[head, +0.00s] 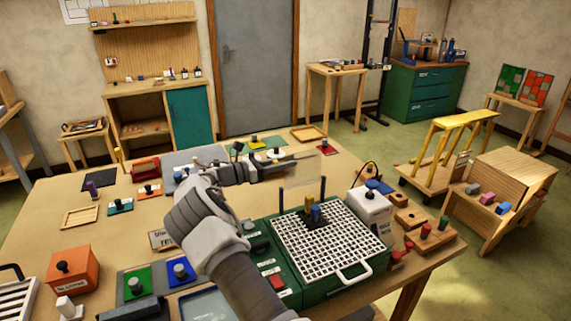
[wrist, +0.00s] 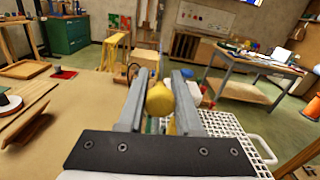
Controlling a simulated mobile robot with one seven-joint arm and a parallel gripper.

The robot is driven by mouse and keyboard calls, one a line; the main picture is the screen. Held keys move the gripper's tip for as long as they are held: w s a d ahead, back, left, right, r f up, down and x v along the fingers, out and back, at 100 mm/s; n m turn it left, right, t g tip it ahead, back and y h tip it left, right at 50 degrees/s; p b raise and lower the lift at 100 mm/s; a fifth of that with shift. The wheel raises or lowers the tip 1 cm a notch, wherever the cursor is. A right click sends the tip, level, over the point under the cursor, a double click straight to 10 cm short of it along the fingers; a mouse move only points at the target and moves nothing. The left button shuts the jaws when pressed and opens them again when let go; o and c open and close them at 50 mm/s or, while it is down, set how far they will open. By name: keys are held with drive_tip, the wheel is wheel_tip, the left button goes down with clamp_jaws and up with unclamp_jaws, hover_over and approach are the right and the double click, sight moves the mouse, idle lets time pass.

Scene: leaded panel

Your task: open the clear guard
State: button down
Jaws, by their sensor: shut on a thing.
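The clear guard (head: 303,172) is a thin see-through pane standing roughly upright at the back of the green machine (head: 322,294) in the head view. My gripper (head: 290,166) reaches to it from the left, above the machine's back edge. In the wrist view my gripper (wrist: 161,80) is shut on a rounded yellow knob (wrist: 159,99), which sits between the two grey fingers. A thin upright line beyond the knob may be the guard's edge. How the knob joins the guard is hidden in the head view.
A white grid (head: 340,252) with a front handle covers the machine's top, with yellow and blue pegs (head: 316,213) in a dark opening. A white box (head: 372,208) stands close on the right. Several coloured blocks and trays lie around on the table (head: 110,220).

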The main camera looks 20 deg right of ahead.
idle(0.4)
drive_tip(key=c, duration=0.6)
unclamp_jaws()
drive_tip(key=shift+a, duration=0.1)
drive_tip(key=a+b, duration=0.3)
drive_tip(key=a, duration=1.4)
drive_tip(key=shift+s+a+b, duration=0.2)
drive_tip(key=shift+s+b, duration=0.05)
drive_tip(key=shift+b, duration=0.15)
